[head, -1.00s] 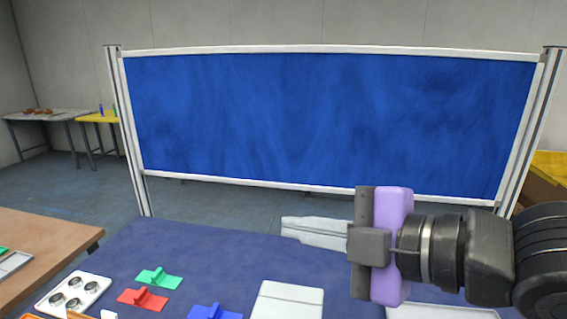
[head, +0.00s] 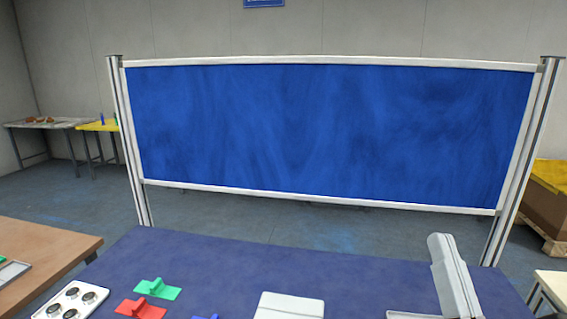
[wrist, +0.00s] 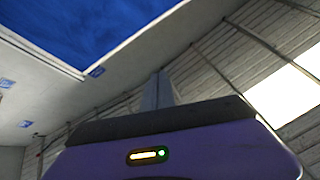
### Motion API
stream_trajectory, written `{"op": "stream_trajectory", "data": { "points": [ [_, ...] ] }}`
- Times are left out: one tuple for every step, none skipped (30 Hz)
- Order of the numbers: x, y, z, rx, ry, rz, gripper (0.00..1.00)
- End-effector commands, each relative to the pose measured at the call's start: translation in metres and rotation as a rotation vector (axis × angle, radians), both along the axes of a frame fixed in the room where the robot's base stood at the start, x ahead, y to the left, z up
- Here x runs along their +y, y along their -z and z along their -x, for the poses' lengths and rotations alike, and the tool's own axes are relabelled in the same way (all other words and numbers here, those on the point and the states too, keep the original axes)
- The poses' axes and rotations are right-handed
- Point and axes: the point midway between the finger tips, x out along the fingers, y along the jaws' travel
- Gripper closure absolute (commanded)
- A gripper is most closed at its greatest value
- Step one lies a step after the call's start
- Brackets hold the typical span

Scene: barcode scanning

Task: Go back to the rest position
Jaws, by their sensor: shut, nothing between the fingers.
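My gripper (head: 447,255) shows at the lower right of the head view. Its pale grey fingers point up and lie together with nothing between them. The rest of my arm is below the frame. In the wrist view the fingers (wrist: 158,90) also point up, toward the ceiling, above the purple gripper body with its small lit indicator.
The blue-topped table (head: 240,265) holds a green piece (head: 158,289), a red piece (head: 140,309), a white holder with round cups (head: 72,302) and a white flat box (head: 289,306). A blue panel (head: 320,130) stands behind. A brown table (head: 40,250) is at left.

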Motion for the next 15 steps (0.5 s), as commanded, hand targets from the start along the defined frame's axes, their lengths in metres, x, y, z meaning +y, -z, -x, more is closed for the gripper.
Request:
{"op": "stream_trajectory", "data": {
  "points": [
    [-0.004,0.021,0.009,0.032,0.021,-0.030,1.00],
    [-0.006,0.030,0.015,0.045,0.035,-0.042,1.00],
    [-0.010,0.043,0.023,0.065,0.052,-0.057,1.00],
    [-0.012,0.053,0.029,0.081,0.064,-0.065,1.00],
    [-0.013,0.063,0.035,0.097,0.076,-0.073,1.00],
    [-0.015,0.076,0.044,0.119,0.091,-0.078,1.00],
    [-0.016,0.086,0.051,0.138,0.101,-0.082,1.00],
    [-0.017,0.095,0.058,0.155,0.111,-0.083,1.00],
    [-0.018,0.108,0.068,0.182,0.123,-0.081,1.00],
    [-0.018,0.117,0.076,0.201,0.129,-0.080,1.00],
    [-0.018,0.126,0.084,0.222,0.137,-0.075,1.00],
    [-0.018,0.138,0.095,0.250,0.144,-0.068,1.00],
    [-0.018,0.147,0.103,0.273,0.149,-0.059,1.00],
    [-0.017,0.155,0.112,0.295,0.153,-0.050,1.00],
    [-0.017,0.166,0.123,0.327,0.156,-0.035,1.00]
  ]
}}
